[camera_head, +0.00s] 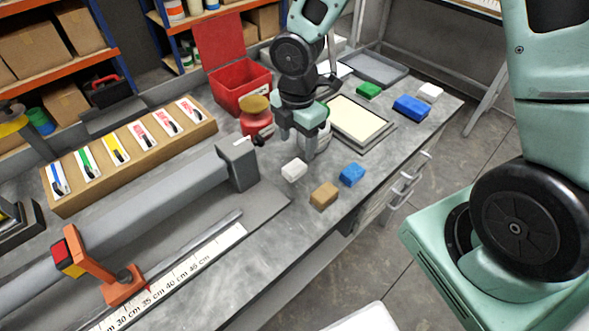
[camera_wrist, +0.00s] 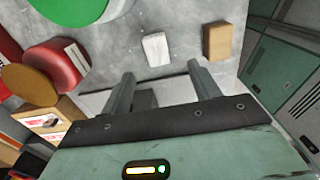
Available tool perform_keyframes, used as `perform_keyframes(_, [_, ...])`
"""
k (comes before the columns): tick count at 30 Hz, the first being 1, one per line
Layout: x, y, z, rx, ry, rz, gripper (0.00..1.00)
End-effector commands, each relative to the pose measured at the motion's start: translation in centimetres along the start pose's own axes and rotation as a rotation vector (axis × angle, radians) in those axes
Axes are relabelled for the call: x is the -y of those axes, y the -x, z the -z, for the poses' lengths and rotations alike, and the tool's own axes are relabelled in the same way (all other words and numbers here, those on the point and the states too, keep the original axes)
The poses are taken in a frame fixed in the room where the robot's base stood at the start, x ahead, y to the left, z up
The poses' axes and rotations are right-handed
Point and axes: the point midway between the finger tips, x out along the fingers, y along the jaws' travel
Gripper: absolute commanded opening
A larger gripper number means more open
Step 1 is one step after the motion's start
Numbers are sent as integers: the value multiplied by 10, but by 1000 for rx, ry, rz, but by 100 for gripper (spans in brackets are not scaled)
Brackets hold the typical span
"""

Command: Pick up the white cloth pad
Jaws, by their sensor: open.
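A small white pad (camera_head: 294,170) lies flat on the grey workbench, below and just in front of my gripper (camera_head: 297,141). In the wrist view the white pad (camera_wrist: 156,49) lies beyond the open fingertips of my gripper (camera_wrist: 160,73), roughly centred between them and apart from them. The jaws are open and empty, pointing down over the bench. A second white block (camera_head: 430,92) lies at the far right end of the bench; I cannot tell whether it is cloth.
A tan block (camera_head: 324,195) and a blue block (camera_head: 352,175) lie close to the pad's right. A red can (camera_head: 256,122) stands left of my gripper. A round green-topped container (camera_wrist: 72,16) is close by in the wrist view. A grey beam (camera_head: 130,225) runs along the front left.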

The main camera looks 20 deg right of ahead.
Motion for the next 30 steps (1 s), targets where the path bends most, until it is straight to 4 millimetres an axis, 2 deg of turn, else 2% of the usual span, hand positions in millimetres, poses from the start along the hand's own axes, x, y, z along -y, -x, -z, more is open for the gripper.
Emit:
perform_keyframes(1, [1, -11, 1, 0, 5, 5, 62])
perform_keyframes(3, [1, -22, 1, 0, 2, 3, 62])
perform_keyframes(12, [-1, -43, 1, 0, 0, 1, 62])
perform_keyframes(21, [-6, -82, 2, 1, 1, 3, 62])
perform_keyframes(30, [-6, -88, 2, 1, 0, -1, 62])
